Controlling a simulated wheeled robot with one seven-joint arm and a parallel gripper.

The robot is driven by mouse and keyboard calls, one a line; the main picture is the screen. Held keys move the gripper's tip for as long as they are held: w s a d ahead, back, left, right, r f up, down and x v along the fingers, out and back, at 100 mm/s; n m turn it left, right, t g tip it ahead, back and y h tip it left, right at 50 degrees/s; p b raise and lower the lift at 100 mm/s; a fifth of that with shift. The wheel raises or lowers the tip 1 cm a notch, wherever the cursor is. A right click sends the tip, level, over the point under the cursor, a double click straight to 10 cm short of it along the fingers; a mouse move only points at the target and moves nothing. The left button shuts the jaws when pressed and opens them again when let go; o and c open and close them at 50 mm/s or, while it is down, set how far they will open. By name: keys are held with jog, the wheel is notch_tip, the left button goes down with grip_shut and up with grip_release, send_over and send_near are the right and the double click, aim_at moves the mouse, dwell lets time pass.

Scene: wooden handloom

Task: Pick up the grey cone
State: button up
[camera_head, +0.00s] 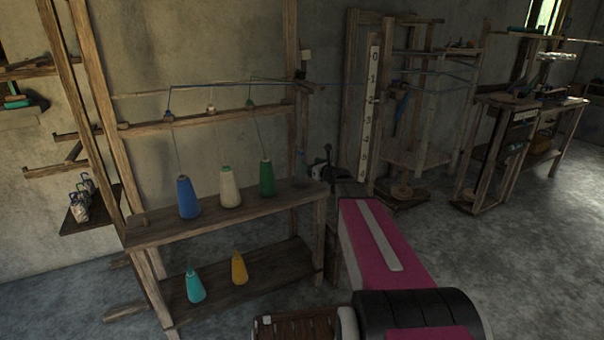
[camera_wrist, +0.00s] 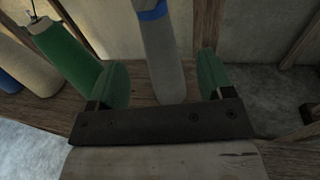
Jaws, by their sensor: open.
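The grey cone (camera_wrist: 163,55) stands upright on the upper wooden shelf, with a blue band near its top in the wrist view. My gripper (camera_wrist: 162,75) is open, with one green-padded finger on each side of the cone. A gap shows between the cone and each finger, and nothing is gripped. In the head view my gripper (camera_head: 318,168) is at the right end of the upper shelf (camera_head: 240,208), where the grey cone is dim and hard to make out.
A green cone (camera_head: 267,178) stands close to the left of my gripper. A cream cone (camera_head: 230,187) and a blue cone (camera_head: 188,198) stand farther left. Turquoise (camera_head: 195,286) and yellow (camera_head: 239,268) cones are on the lower shelf. A wooden post (camera_head: 319,240) is near my arm.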

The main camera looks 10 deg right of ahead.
aim_at(304, 161)
jog(key=x, duration=0.6)
jog(key=shift+w+a, duration=0.25)
jog(key=shift+w, duration=0.1)
jog(key=c, duration=1.3)
